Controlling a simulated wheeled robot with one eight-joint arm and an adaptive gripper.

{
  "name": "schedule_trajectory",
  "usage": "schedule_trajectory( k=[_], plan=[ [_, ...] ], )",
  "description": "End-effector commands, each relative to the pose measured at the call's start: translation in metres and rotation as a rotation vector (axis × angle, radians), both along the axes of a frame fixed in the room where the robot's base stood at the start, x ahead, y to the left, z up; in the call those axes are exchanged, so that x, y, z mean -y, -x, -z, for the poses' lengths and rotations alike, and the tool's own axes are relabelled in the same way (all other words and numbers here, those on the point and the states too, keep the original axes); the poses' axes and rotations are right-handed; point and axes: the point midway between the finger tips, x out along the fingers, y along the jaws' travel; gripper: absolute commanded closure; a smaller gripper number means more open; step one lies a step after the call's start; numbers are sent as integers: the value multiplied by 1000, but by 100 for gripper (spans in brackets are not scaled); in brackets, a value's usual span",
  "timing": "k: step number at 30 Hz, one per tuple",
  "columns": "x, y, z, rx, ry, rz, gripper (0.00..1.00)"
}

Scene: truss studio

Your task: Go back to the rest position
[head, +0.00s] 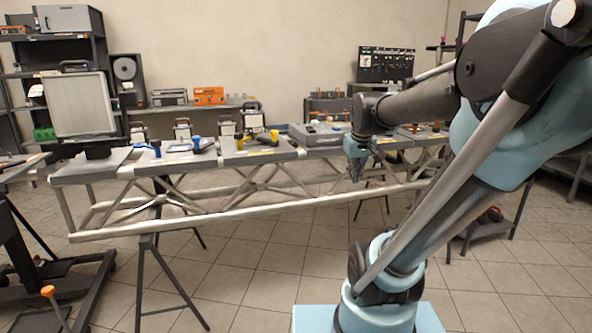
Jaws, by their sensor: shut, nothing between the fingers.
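My gripper (354,170) hangs at the end of my raised arm, right of the middle in the head view. It points downward, in front of the near edge of the long truss table (230,221). Its fingers are shut and hold nothing. It looks apart from everything on the table top, though its distance from the near edge is hard to tell. My arm hides the right end of the table.
Blue and yellow-handled tools (196,146), small boxes and a grey case (315,134) lie on the truss table. A white panel (78,105) stands at its left end. A shelf rack (60,52) is behind. Tiled floor (255,285) is open in front.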

Motion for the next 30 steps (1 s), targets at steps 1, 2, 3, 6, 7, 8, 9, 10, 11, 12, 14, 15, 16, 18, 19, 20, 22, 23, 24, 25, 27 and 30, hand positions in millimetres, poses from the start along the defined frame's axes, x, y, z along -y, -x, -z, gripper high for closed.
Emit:
schedule_trajectory(
  k=[1, 2, 3, 6, 7, 8, 9, 10, 11, 12, 14, 15, 16, 18, 19, 20, 22, 23, 24, 25, 27, 30],
  plan=[
    [0, 21, 14, -18, -9, 22, 100],
    [1, 32, 22, -32, -15, 36, 100],
    [1, 46, 32, -47, -23, 55, 100],
    [1, 82, 59, -88, -41, 102, 100],
    [1, 93, 67, -100, -46, 117, 100],
    [2, 103, 75, -112, -51, 132, 100],
    [2, 116, 86, -127, -57, 150, 100],
    [2, 125, 93, -138, -61, 162, 100],
    [2, 133, 100, -149, -65, 175, 100],
    [2, 143, 109, -160, -69, 191, 100],
    [2, 156, 121, -177, -75, 211, 100],
    [2, 163, 127, -186, -78, 222, 100],
    [2, 167, 131, -191, -80, 229, 100],
    [2, 175, 138, -201, -82, 242, 100],
    [2, 177, 140, -204, -84, 246, 100],
    [2, 179, 141, -207, -84, 248, 100],
    [2, 180, 143, -209, -85, 252, 100],
    [2, 181, 143, -210, -85, 252, 100],
    [2, 180, 143, -210, -85, 252, 100],
    [2, 180, 143, -209, -85, 252, 100],
    [2, 180, 143, -209, -85, 252, 100],
    [2, 180, 143, -209, -85, 251, 100]
  ],
)
